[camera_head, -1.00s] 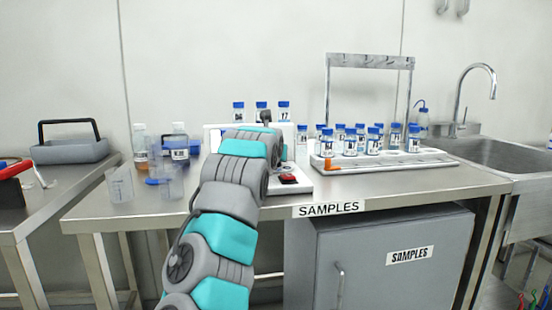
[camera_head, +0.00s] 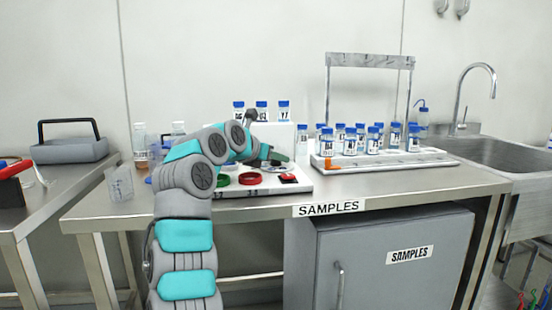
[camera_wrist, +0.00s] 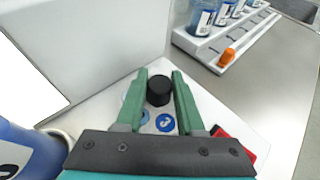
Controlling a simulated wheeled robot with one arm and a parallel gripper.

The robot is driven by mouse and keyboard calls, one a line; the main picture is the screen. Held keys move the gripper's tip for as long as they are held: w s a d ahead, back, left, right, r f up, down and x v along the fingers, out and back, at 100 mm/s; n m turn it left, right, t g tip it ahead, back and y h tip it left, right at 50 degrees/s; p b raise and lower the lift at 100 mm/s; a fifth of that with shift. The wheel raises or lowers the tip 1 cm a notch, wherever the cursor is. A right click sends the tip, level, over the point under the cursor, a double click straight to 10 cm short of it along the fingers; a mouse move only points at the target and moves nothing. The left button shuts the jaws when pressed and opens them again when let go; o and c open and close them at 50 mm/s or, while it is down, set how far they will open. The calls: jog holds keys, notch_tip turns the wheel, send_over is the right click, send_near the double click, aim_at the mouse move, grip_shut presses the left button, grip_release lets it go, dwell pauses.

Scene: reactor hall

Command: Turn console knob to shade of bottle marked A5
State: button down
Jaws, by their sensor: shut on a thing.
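The console (camera_head: 305,187) is a white unit with an upright back panel, standing on the samples table. Its black knob (camera_wrist: 159,92) shows in the wrist view between the two green fingers of my gripper (camera_wrist: 159,76). My gripper is shut on the knob; in the head view the gripper (camera_head: 276,157) is low over the console's right part and hides the knob. A blue round mark (camera_wrist: 165,122) lies beside the knob. I cannot make out which is marked A5.
The white rack (camera_head: 400,163) with an orange piece (camera_head: 326,163) stands close at right. A clear beaker (camera_head: 120,183) stands at the left. The table's right front is clear.

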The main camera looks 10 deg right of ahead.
jog(key=shift+m+g+h, duration=0.9)
jog(key=shift+m+g, duration=0.3)
jog(key=shift+m, duration=0.1)
jog(key=c, duration=0.5)
grip_release()
jog(key=shift+c, duration=0.2)
jog(key=shift+v, duration=3.9)
